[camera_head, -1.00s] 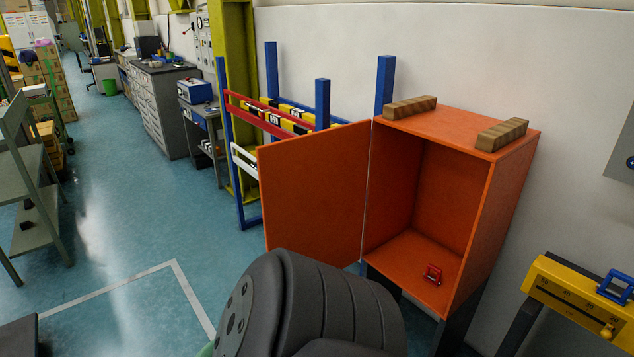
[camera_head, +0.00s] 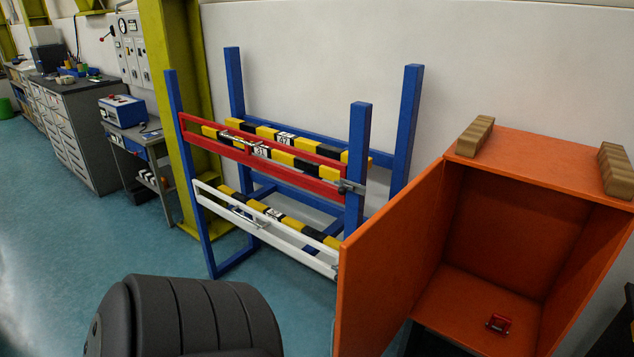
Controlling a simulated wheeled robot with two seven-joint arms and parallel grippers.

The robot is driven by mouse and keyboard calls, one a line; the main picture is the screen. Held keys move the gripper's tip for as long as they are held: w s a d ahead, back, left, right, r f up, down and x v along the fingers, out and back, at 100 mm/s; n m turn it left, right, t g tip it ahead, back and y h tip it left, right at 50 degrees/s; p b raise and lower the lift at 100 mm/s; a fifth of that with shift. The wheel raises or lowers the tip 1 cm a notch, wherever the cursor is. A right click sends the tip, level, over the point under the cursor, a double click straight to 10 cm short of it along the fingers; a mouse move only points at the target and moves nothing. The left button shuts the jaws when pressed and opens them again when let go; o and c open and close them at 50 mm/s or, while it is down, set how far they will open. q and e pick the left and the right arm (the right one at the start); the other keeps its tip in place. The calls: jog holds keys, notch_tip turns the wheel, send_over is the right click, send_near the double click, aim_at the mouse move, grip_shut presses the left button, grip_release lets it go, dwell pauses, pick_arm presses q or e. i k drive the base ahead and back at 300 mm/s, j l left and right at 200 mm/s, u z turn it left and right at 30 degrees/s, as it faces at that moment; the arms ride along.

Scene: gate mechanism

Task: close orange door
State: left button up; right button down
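The orange door (camera_head: 388,262) stands open on the left side of the orange cabinet (camera_head: 535,142), hinged at the cabinet's left front edge. The door swings out toward me, and its lower part runs out of the bottom of the view. The cabinet's inside is exposed. A small red object (camera_head: 498,324) sits on its floor. A dark rounded part of my own arm shows at the bottom left, apart from the door in the picture. Neither of my grippers is in view.
A blue rack (camera_head: 359,150) with red and white gates (camera_head: 265,229) and yellow-black bars stands behind the door's left side. Two wooden blocks (camera_head: 475,136) lie on the cabinet top. A grey workbench (camera_head: 140,150) stands farther left. Blue floor (camera_head: 60,230) is open at the left.

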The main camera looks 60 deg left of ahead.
aim_at(379, 263)
jog(key=j+u, duration=0.1)
jog(key=j, duration=0.55)
jog(key=i+j, duration=0.1)
jog(key=j, duration=0.55)
jog(key=j+u, duration=0.15)
jog(key=j, duration=0.55)
jog(key=k, duration=0.3)
